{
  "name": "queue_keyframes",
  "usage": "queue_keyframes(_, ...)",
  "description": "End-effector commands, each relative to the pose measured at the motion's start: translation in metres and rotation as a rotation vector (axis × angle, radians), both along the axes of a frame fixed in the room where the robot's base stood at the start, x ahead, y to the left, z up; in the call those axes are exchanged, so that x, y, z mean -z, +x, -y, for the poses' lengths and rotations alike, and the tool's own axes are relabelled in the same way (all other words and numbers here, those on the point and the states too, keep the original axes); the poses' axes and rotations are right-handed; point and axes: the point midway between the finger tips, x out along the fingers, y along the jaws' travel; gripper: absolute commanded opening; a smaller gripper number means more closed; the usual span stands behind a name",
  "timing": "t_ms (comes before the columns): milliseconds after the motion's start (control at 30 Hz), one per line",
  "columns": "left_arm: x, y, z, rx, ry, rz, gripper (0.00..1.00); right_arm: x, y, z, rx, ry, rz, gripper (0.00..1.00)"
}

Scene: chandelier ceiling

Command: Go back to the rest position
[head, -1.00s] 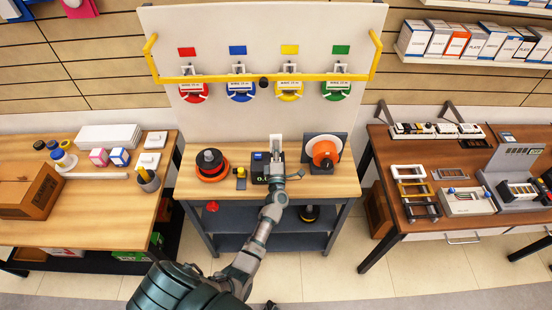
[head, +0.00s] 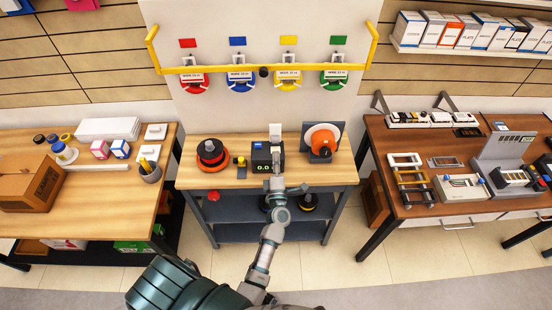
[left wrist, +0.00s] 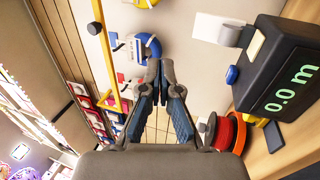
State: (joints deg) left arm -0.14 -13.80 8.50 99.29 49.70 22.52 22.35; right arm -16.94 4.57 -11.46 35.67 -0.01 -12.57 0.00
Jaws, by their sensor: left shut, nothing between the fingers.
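My left arm reaches up from the bottom of the head view. Its gripper (head: 277,176) is in front of the right part of the black meter (head: 262,160) on the middle bench. In the left wrist view, the two dark fingers (left wrist: 161,68) come together at their tips with nothing between them. The meter also shows there at the right (left wrist: 283,75), apart from the fingers, reading "0.0 m". My right gripper is in neither view.
The middle bench (head: 215,178) holds an orange-and-black reel (head: 211,155) at left and a white-and-orange reel (head: 322,141) at right. A yellow rail (head: 262,69) and several coloured spools are on the panel behind. Tables stand at both sides. Floor (head: 390,262) is clear in front.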

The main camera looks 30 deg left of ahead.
Motion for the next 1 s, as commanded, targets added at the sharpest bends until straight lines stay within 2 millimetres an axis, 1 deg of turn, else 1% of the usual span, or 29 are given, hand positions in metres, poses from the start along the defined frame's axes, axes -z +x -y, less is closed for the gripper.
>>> queue_keyframes(100,0.000,0.000,0.000,0.001,0.000,0.000,0.00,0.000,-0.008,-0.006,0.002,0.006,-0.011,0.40)
queue_keyframes(167,0.000,0.000,0.000,0.001,0.000,0.000,0.00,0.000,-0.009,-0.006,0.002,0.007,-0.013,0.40)
queue_keyframes(467,0.000,0.000,0.000,0.001,0.001,0.001,0.00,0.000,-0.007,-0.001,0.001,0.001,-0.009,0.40)
queue_keyframes(567,0.008,0.002,0.004,0.011,0.015,-0.022,0.00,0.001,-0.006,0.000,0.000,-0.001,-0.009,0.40)
queue_keyframes(667,0.041,0.006,0.019,0.056,0.076,-0.112,0.00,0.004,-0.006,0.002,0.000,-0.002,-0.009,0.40)
queue_keyframes(767,0.104,0.008,0.045,0.143,0.188,-0.272,0.00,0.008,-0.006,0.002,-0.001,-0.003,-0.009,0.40)
queue_keyframes(800,0.134,0.006,0.057,0.185,0.242,-0.349,0.00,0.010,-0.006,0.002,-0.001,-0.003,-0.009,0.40)
queue_keyframes(867,0.183,-0.003,0.075,0.255,0.326,-0.465,0.00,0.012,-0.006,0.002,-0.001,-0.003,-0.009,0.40)
queue_keyframes(900,0.214,-0.011,0.085,0.302,0.382,-0.537,0.00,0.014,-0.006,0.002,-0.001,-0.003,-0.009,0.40)
queue_keyframes(967,0.260,-0.028,0.100,0.374,0.461,-0.647,0.00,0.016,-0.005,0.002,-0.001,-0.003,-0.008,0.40)
queue_keyframes(1000,0.290,-0.041,0.108,0.423,0.515,-0.717,0.00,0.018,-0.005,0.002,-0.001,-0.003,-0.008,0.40)
